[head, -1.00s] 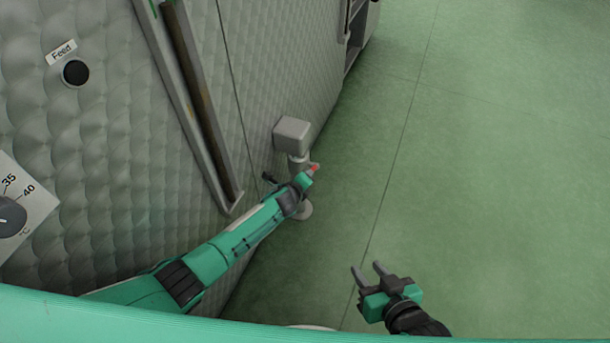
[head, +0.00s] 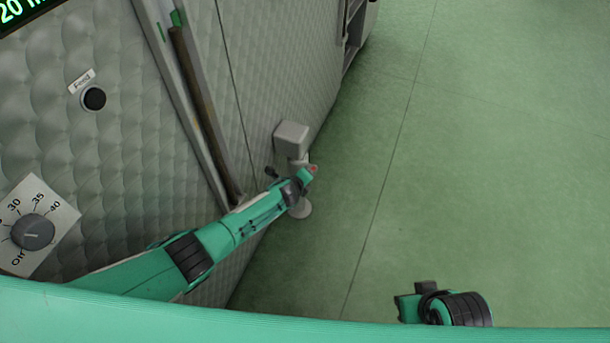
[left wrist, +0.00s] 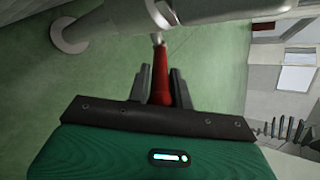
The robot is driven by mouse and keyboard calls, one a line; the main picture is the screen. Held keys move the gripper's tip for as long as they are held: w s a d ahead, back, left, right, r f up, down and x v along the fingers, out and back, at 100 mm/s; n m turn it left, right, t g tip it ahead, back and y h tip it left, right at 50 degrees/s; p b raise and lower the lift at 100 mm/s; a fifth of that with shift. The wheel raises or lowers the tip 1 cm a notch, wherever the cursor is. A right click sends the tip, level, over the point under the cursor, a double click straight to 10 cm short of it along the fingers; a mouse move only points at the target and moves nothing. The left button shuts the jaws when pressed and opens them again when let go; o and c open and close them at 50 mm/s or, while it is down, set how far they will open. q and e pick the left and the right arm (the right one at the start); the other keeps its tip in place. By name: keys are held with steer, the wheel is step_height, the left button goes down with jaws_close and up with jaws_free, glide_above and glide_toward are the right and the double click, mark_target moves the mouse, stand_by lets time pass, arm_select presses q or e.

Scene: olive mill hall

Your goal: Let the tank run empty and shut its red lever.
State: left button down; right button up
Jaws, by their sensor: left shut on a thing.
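The tank (head: 110,130) fills the left with its quilted grey wall. A framed sight glass (head: 200,110) runs down it; a brown column fills most of what shows, but I cannot read its level surely. A grey box-topped valve (head: 291,139) with a pipe sits low on the tank. The red lever (head: 314,168) barely shows there past my left gripper (head: 308,175); in the left wrist view the red lever (left wrist: 160,78) stands between the fingers of my left gripper (left wrist: 159,70), which is shut on it. My right gripper (head: 415,303) is low right, its fingers not clearly shown.
A black Feed knob (head: 94,98), a temperature dial (head: 33,232) and part of a green-lit display (head: 25,8) are on the tank. A pale pipe flange (head: 301,208) sits below the valve. The green floor (head: 480,150) to the right is clear.

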arm_select(q)
steer(key=shift+w, duration=0.1)
arm_select(e)
steer(key=shift+d+f, duration=0.1)
steer(key=shift+f, duration=0.05)
arm_select(q)
steer(key=c, duration=1.3)
jaws_free()
steer(key=shift+a, duration=0.1)
steer(key=shift+c, duration=0.2)
